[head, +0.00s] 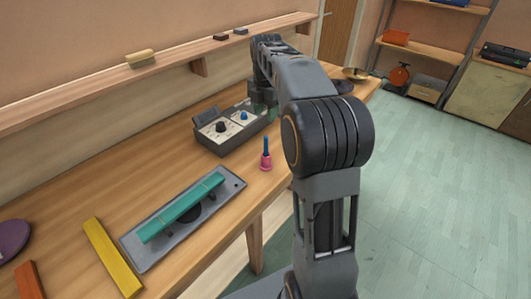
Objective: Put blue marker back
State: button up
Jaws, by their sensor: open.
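A small upright thing stands on the wooden bench near its front edge. It has a blue stick-like top (265,147) and a pink lower part (265,162). The blue part may be the blue marker, but it is too small to tell. A grey box (218,148) with pale panels, a black knob-like piece (221,127) and a blue one (244,116) stands just behind it. My gripper (262,106) is open at the far right end of this box, low over the bench. Its fingertips are small and partly hidden by my arm.
A grey tray (152,259) bears a teal bar (182,207). A yellow bar (112,257), an orange bar (28,281) and a purple disc (13,240) lie left. A wall shelf (100,83) holds a tan block (140,57) and dark blocks. Bench between tray and box is clear.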

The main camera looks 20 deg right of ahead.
jog(key=s+a+f+m+t, duration=0.1)
jog(key=s+a+f+m, duration=0.1)
jog(key=s+m, duration=0.5)
jog(key=s+a+f+m+t, duration=0.1)
jog(key=s+a+f+m, duration=0.2)
jog(key=s+a+m, duration=0.2)
jog(key=s+a+f+m+t, duration=0.1)
jog(key=s+a+f+m, duration=0.1)
jog(key=s+m, duration=0.7)
jog(key=shift+a+f+m+t, duration=0.2)
jog(key=shift+a+m+t, duration=0.2)
jog(key=shift+a+m, duration=0.45)
jog(key=shift+s+d, duration=0.1)
jog(key=shift+d, duration=0.15)
